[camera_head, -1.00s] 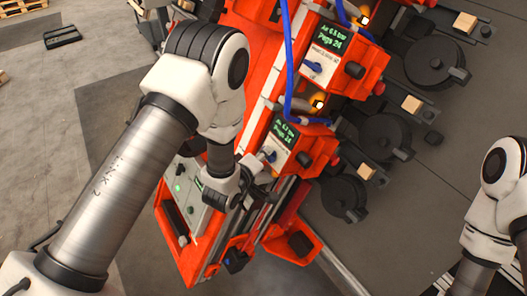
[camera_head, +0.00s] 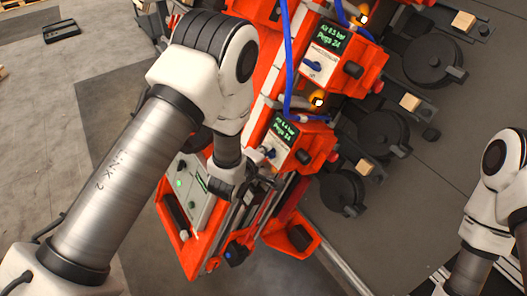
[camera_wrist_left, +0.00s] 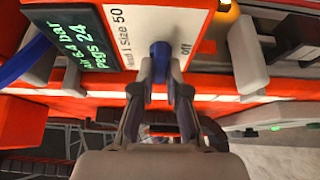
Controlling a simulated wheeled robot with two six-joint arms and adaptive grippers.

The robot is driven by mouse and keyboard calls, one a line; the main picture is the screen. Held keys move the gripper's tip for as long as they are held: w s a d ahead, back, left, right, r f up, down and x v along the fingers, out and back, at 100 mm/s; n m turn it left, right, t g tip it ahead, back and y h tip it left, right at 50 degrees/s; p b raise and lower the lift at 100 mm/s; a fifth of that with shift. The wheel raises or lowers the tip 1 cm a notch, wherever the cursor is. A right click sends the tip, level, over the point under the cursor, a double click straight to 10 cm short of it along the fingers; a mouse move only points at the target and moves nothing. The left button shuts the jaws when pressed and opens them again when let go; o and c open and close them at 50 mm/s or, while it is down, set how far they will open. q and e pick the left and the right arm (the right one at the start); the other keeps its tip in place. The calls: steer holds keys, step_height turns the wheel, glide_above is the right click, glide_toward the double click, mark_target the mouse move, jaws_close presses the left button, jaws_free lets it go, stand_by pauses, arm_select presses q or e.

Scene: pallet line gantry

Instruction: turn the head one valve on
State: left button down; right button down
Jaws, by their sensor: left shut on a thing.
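The head one valve's blue handle (camera_wrist_left: 160,52) stands out from a white plate (camera_wrist_left: 125,28) that reads "Size 50" and "off" in the left wrist view. In the head view the handle (camera_head: 270,153) is a small blue spot on the lowest orange box. My left gripper (camera_wrist_left: 160,88) is shut on the handle, with one dark finger on each side of it. In the head view the left gripper (camera_head: 258,162) is partly hidden by its own wrist. A green-lettered display (camera_wrist_left: 72,42) beside the plate shows air pressure and "Pegs 24".
A similar orange box (camera_head: 345,62) with its own blue handle sits above. A blue hose (camera_head: 289,60) runs down close to my left arm. Dark round units (camera_head: 343,192) stand to the right. An orange tray (camera_head: 290,236) is below. My right arm is at the right edge.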

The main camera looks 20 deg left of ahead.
arm_select(q)
steer(key=c, duration=1.2)
jaws_free()
steer(key=shift+w, duration=0.1)
steer(key=v, duration=1.1)
steer(key=shift+s+r, duration=0.15)
steer(key=shift+s, duration=0.25)
